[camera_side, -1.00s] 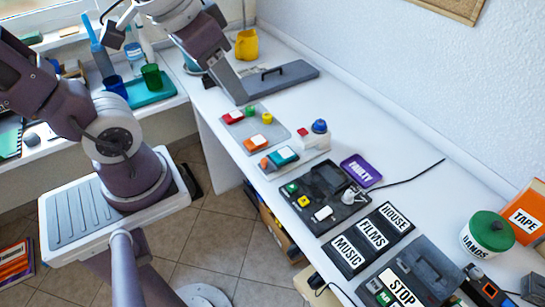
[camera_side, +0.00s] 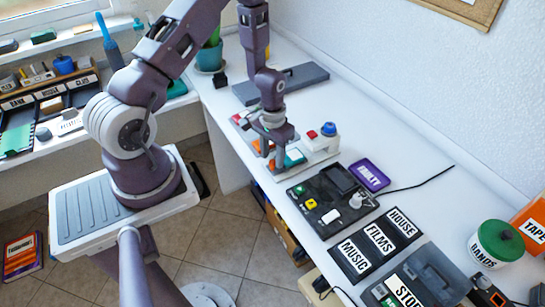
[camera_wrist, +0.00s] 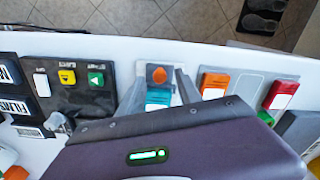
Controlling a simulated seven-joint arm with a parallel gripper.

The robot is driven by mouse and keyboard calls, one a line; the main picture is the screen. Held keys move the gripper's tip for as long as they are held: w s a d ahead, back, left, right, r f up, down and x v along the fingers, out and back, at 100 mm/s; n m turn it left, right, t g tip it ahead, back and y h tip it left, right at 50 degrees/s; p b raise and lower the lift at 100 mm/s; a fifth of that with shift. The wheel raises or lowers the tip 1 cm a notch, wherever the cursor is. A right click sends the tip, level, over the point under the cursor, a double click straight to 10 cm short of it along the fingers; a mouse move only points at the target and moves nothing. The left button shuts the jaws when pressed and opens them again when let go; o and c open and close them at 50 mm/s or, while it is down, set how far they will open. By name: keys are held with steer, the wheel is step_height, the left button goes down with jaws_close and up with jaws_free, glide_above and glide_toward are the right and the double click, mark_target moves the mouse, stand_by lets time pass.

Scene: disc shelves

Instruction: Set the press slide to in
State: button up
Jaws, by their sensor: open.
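A teal block (camera_side: 294,157) and an orange knob (camera_wrist: 160,75) sit in line on a pale plate on the bench. I take this to be the press slide, though no label shows. The teal block also shows in the wrist view (camera_wrist: 158,97), between my fingers. My gripper (camera_side: 273,160) is open and points down over this unit, with one finger on each side in the wrist view (camera_wrist: 158,88). I cannot tell whether the fingers touch it. The side view partly hides the knob behind my gripper.
A white box with a blue dome (camera_side: 329,129) stands just behind. A black panel with coloured buttons (camera_side: 333,196) lies close by, with a purple FAULTY tray (camera_side: 369,176) beyond it. A grey plate with orange and red blocks (camera_wrist: 245,87) is on the other side.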

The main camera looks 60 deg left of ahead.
steer(key=shift+f, duration=0.6)
jaws_close()
steer(key=shift+r, duration=0.1)
stand_by(0.9)
